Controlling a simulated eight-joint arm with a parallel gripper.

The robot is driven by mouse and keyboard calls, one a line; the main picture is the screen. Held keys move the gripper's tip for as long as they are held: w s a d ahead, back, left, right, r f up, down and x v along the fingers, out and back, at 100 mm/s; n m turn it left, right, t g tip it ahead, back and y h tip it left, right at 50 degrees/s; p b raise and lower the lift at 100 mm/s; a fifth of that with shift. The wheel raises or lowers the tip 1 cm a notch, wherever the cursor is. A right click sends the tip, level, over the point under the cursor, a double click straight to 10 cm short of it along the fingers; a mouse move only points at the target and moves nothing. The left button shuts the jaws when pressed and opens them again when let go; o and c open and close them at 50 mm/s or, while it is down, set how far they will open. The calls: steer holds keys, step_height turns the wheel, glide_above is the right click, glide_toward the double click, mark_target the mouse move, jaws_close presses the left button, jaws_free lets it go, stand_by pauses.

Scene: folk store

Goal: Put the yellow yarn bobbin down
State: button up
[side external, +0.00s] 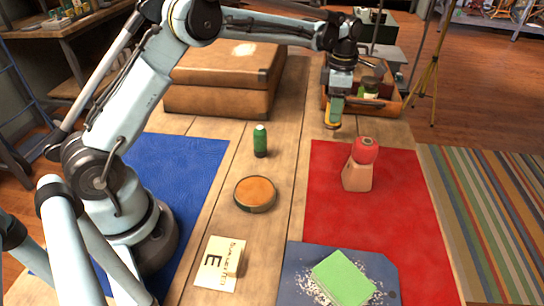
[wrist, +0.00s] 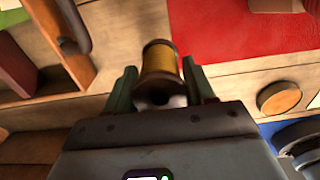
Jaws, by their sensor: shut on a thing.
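The yellow yarn bobbin (wrist: 160,61) is a yellow spool with brown ends, held between the two green fingers of my gripper (wrist: 157,88) in the wrist view. In the side external view my gripper (side external: 334,108) hangs above the far part of the wooden table, just in front of the wooden crate. The bobbin (side external: 332,123) shows there as a small yellow and brown piece at the fingertips. It appears to be off the table, though the gap below it is hard to judge.
A wooden crate (side external: 397,108) with several items stands behind. A brown case (side external: 215,101) is at the back left. A red mat (side external: 323,205) bears a red-topped wooden block (side external: 357,176). A green bottle (side external: 260,141) and a round orange-topped disc (side external: 255,193) stand mid-table. Bare wood lies between them.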

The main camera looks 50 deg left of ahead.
steer(key=shift+f, duration=1.85)
steer(key=shift+f, duration=0.1)
steer(key=o, duration=1)
